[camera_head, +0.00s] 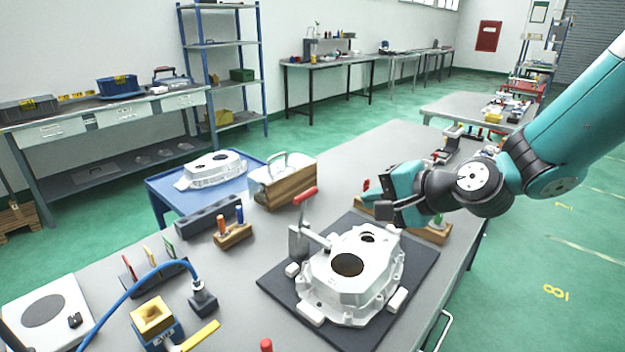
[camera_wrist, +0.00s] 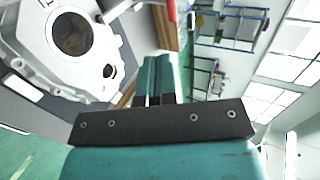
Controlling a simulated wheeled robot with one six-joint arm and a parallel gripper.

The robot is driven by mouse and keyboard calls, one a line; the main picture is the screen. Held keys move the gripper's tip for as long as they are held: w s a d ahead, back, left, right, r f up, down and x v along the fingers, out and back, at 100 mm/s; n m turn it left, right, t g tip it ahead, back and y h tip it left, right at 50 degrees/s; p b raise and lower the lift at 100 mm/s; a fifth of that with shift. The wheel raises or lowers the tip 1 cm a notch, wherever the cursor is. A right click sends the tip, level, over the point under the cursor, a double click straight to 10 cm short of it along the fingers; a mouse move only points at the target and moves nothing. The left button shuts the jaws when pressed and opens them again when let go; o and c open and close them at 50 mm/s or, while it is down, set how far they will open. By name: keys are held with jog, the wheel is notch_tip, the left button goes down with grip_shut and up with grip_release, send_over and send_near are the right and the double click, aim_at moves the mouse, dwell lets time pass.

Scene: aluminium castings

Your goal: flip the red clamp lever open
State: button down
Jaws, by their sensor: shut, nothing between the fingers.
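The red clamp lever (camera_head: 304,196) slants up to the right from the top of a grey metal clamp (camera_head: 298,243) at the left rim of the white casting (camera_head: 336,290). Part of the red lever (camera_wrist: 171,10) shows at the top edge of the wrist view, beyond my fingertips. My gripper (camera_head: 381,203) is above and behind the casting, to the right of the lever and apart from it. In the wrist view my gripper (camera_wrist: 157,62) has its two fingers together with nothing between them. The casting (camera_wrist: 52,50) also shows there at the left.
The casting lies on a dark mat (camera_head: 412,271) on the grey bench. A wooden block with a metal handled box (camera_head: 283,181) stands behind the clamp. A peg block (camera_head: 233,234) is left of it. A wooden tool rack (camera_head: 431,233) sits under my wrist.

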jog(key=p, duration=0.5)
send_near(308, 197)
jog(key=x, duration=0.7)
jog(key=shift+f, duration=0.15)
jog(key=shift+w, duration=0.1)
